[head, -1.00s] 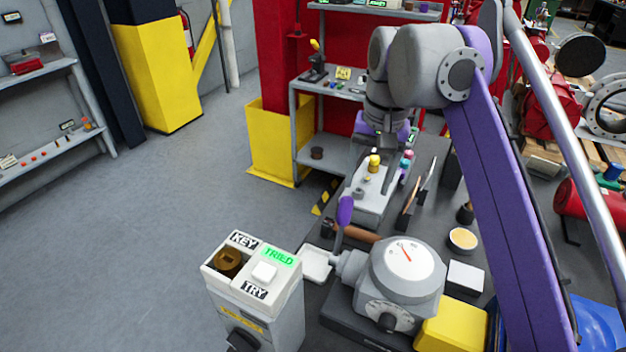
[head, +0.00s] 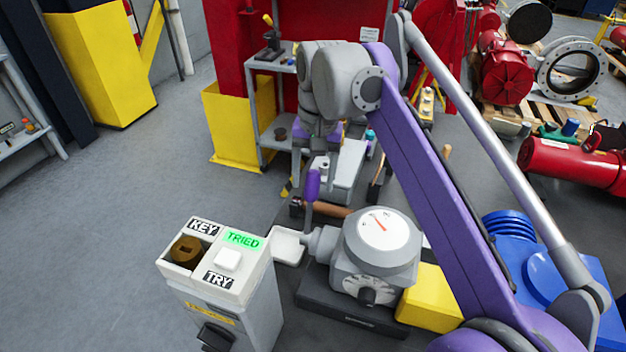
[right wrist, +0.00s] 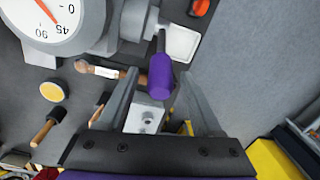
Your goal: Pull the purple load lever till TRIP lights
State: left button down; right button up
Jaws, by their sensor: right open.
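The purple load lever (head: 312,186) stands roughly upright at the left side of the grey actuator (head: 372,248), which has a round dial with a red needle. My right gripper (head: 318,166) is just behind the lever's top in the head view. In the right wrist view, the right gripper (right wrist: 160,78) is open, with the purple grip (right wrist: 160,76) between its spread fingers. Contact cannot be told. A white box (head: 215,260) carries KEY, TRY and a green lit TRIED label. No TRIP light can be read. My left gripper is out of view.
A yellow block (head: 430,298) sits at the actuator's right. A wooden-handled tool (head: 327,209) lies behind the lever. A small white tray (head: 287,246) is between box and actuator. Open floor (head: 130,200) lies to the left.

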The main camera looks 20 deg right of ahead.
jog(key=shift+f, duration=0.15)
grip_shut()
dwell(1.4)
